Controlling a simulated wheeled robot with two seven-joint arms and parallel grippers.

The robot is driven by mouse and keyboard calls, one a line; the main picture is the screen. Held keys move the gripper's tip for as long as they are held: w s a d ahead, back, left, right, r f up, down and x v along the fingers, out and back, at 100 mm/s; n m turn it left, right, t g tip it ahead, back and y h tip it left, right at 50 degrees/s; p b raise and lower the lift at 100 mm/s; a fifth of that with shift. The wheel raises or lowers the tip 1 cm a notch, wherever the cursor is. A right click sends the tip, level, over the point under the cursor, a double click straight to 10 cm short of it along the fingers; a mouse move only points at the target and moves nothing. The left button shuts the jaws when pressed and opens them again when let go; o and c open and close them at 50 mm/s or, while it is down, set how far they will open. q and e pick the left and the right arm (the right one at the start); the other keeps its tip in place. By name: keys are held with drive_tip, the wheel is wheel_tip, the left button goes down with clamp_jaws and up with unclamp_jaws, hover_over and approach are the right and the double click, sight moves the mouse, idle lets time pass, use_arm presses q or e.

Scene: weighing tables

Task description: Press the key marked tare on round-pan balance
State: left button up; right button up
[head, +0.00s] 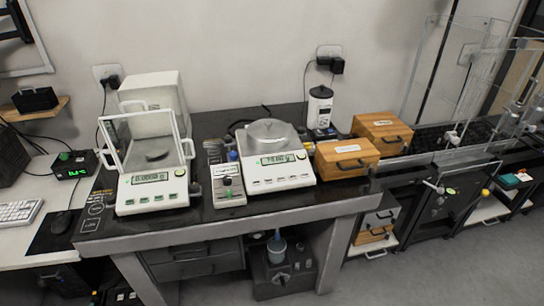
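The round-pan balance (281,180) stands on the middle of the dark weighing table. It is white, with a round metal pan (268,133) on top. Its front panel has a small greenish display (278,159) and a row of keys (279,180) below it. The key labels are too small to read, so I cannot tell which is marked tare. Neither of my grippers is in the head view.
A second balance with a glass draft shield (150,165) stands left on the dark table (235,222). A small device (228,185) sits between the balances. Wooden boxes (347,158) stand close on the right. The table's front strip is clear.

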use_arm(q)
clamp_jaws()
idle(1.4)
